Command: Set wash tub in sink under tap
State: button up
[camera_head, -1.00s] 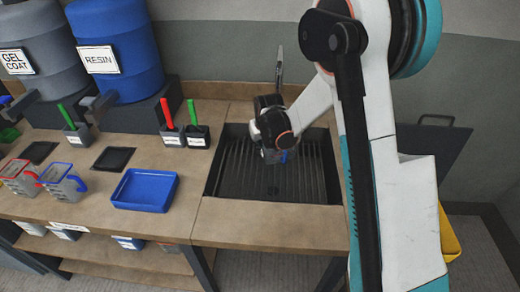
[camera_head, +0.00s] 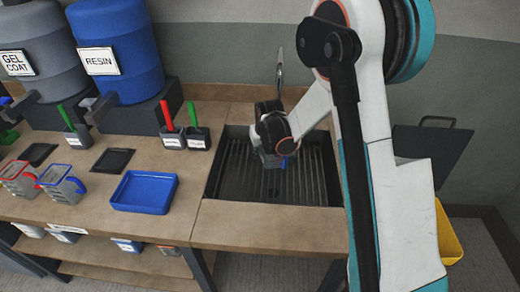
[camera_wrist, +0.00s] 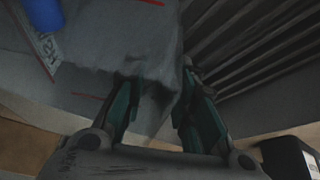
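The wash tub appears to be a grey, box-like container (camera_head: 268,159) with a blue part, low over or in the sink (camera_head: 238,185) in the head view. The wrist view shows its grey wall (camera_wrist: 105,40) close up, with red marks, a white label and a blue rounded piece. My gripper (camera_wrist: 158,98) has its fingers on either side of the tub's near edge and seems shut on it. The tap (camera_head: 280,65) stands upright behind the sink; its lower part is hidden by my gripper. Whether the tub touches the ribbed sink bottom I cannot tell.
A blue tray (camera_head: 145,191) lies on the counter left of the sink. Containers with red and green handles (camera_head: 172,138) stand behind it, and jugs (camera_head: 62,183) further left. Resin and gel coat drums fill the back left. The sink's left and front floor is clear.

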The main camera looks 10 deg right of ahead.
jog(key=s+d+r+t+p, duration=0.1)
jog(key=s+r+p, duration=0.1)
jog(key=s+r, duration=0.85)
jog(key=s+d+r+p, duration=0.1)
jog(key=s+r, duration=0.7)
jog(key=r, duration=0.6)
jog(key=s+r+t, duration=0.1)
jog(key=s+r, duration=0.1)
jog(key=s, duration=1.3)
jog(key=shift+s+d+m+t, duration=0.3)
jog(key=shift+s+d+m, duration=0.1)
jog(key=shift+d, duration=0.05)
jog(key=shift+d, duration=0.1)
